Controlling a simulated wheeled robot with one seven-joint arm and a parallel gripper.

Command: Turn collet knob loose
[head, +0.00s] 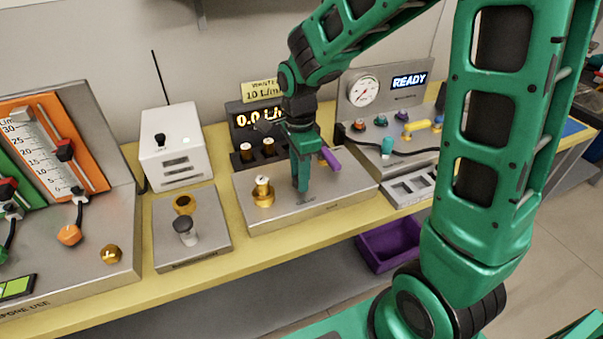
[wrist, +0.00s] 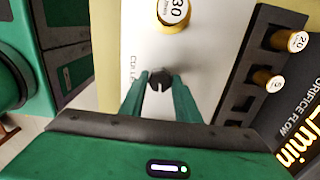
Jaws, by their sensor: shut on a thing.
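The knob's lower part and the fingertip contact are hard to make out. In the head view the fingers hide the knob. A brass piece with a white top (head: 262,190) stands upright on the plate, left of my gripper; its top reads 30 in the wrist view (wrist: 173,10).
Behind the plate is a display (head: 262,120) reading 0.0 with brass pieces in a dark rack (head: 257,157). A purple part (head: 330,159) is just right of my gripper. A gauge panel (head: 390,92) reads READY. A purple bin (head: 388,247) sits below the bench.

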